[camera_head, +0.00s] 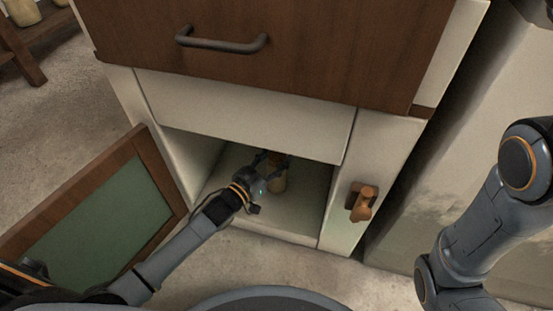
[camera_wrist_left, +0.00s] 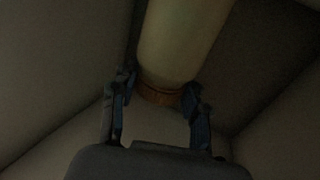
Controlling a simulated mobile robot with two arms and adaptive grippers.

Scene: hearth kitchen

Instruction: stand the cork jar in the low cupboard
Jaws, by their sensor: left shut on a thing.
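The low cupboard (camera_head: 215,203) stands open below a wooden drawer, its interior pale. My left gripper (camera_head: 268,166) reaches inside and is shut on the cork jar (camera_head: 279,181), near the middle of the opening. In the left wrist view the pale jar body (camera_wrist_left: 180,40) runs out past the fingers, with its brown cork end (camera_wrist_left: 160,94) between the fingertips of the left gripper (camera_wrist_left: 159,90). The jar's top is partly hidden by the gripper. I cannot tell whether its base touches the cupboard floor. My right gripper is out of view; only its arm shows at the right.
The cupboard door (camera_head: 95,212), green with a wooden frame, hangs open at the left, near my left arm. A wooden latch (camera_head: 362,202) sits on the right post. The drawer with a dark handle (camera_head: 220,42) is above. Cupboard floor beside the jar looks clear.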

